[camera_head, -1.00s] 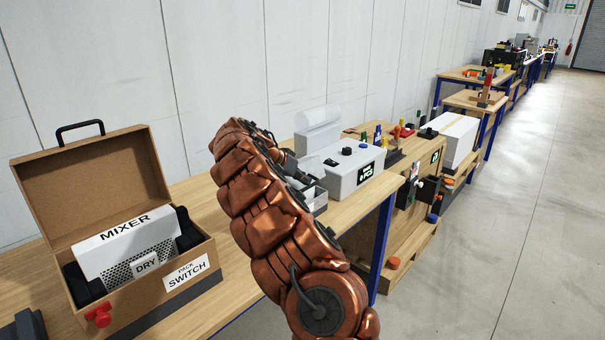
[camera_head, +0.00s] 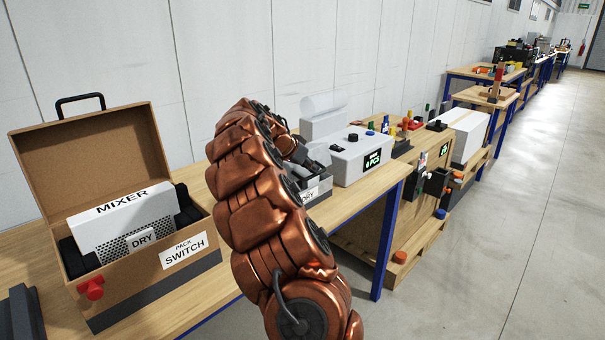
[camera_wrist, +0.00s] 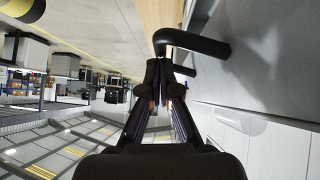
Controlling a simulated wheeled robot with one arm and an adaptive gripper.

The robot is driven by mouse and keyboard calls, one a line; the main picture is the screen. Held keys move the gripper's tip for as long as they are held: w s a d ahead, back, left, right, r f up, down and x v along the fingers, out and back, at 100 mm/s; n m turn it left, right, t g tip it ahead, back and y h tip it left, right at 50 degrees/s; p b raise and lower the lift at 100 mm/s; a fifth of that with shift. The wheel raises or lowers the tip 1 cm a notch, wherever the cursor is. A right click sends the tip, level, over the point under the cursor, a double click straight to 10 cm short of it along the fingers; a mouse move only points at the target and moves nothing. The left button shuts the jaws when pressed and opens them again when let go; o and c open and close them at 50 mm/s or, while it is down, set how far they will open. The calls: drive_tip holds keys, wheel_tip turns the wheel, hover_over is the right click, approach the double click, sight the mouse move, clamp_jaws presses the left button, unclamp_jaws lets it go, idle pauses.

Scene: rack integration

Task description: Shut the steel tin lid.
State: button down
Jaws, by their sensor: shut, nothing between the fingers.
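In the wrist view a grey steel panel (camera_wrist: 260,60), which looks like the tin's lid, carries a black bent handle (camera_wrist: 195,42). My gripper (camera_wrist: 160,68) is shut and empty. In the head view a small grey box with a DRY label (camera_head: 312,192), probably the tin, stands on the bench beside the white counting device. My copper-coloured arm covers much of it, and the lid's angle is not clear there.
The white counting device (camera_head: 350,160) stands close on the right of the box. A large open brown case (camera_head: 90,160) with a MIXER unit stands at the left. The wall (camera_head: 230,50) runs behind the bench. The floor (camera_head: 480,260) at the right is clear.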

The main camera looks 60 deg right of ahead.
drive_tip(key=f+t+b, duration=0.1)
drive_tip(key=b, duration=0.2)
drive_tip(key=s+f+m+b, duration=0.1)
drive_tip(key=f+b, duration=0.1)
drive_tip(key=b, duration=0.1)
drive_tip(key=s+f+t+b, duration=0.1)
drive_tip(key=f+b, duration=0.1)
drive_tip(key=b, duration=0.2)
drive_tip(key=shift+a+t+h, duration=0.3)
drive_tip(key=shift+a, duration=0.05)
drive_tip(key=d+r+v, duration=0.1)
drive_tip(key=r+v, duration=0.1)
drive_tip(key=v, duration=1)
drive_tip(key=shift+s+r, duration=0.2)
drive_tip(key=shift+s, duration=0.25)
drive_tip(key=shift+d, duration=0.1)
